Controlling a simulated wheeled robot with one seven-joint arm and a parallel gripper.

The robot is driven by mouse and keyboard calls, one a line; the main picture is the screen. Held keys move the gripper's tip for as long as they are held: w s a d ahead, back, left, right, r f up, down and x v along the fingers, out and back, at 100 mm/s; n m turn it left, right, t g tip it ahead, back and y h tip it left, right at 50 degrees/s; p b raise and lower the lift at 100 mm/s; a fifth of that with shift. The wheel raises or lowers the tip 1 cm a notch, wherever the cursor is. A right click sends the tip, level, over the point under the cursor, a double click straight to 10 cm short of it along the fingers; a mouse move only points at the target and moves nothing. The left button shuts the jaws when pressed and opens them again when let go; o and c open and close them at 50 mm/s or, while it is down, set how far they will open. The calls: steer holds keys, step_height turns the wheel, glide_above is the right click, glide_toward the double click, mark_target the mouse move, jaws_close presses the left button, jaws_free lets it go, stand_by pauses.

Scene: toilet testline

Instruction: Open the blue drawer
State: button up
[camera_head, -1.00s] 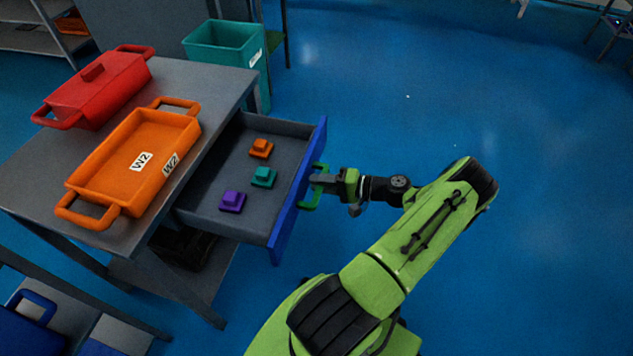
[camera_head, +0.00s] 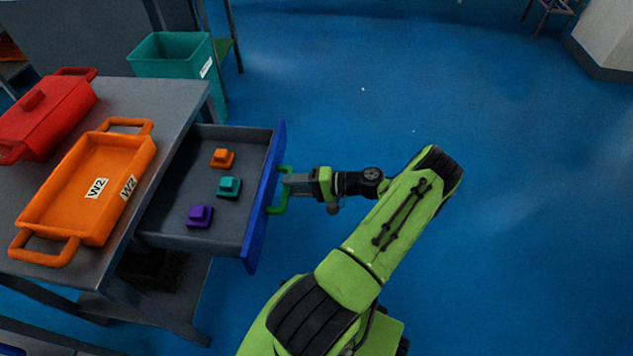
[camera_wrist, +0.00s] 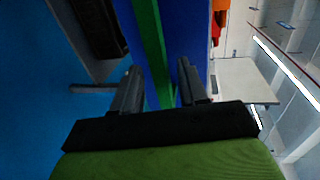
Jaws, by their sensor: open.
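The blue drawer (camera_head: 262,205) is pulled out from the grey table, with its grey inside showing. It holds an orange block (camera_head: 222,158), a teal block (camera_head: 229,187) and a purple block (camera_head: 200,216). A green handle (camera_head: 281,207) is on its blue front. My gripper (camera_head: 290,180) is at this handle. In the wrist view, the open fingers of my gripper (camera_wrist: 157,88) stand on either side of the green handle bar (camera_wrist: 150,50), with the blue front (camera_wrist: 187,45) behind it. I cannot tell whether a finger touches the bar.
An orange tray (camera_head: 75,215) marked W2 and a red lidded container (camera_head: 48,118) stand on the grey table (camera_head: 165,95). A teal bin (camera_head: 172,58) stands behind it. The blue floor (camera_head: 500,220) to the right is clear.

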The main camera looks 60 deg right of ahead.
steer(key=p+v, duration=0.1)
steer(key=v, duration=1.2)
steer(key=shift+s, duration=0.2)
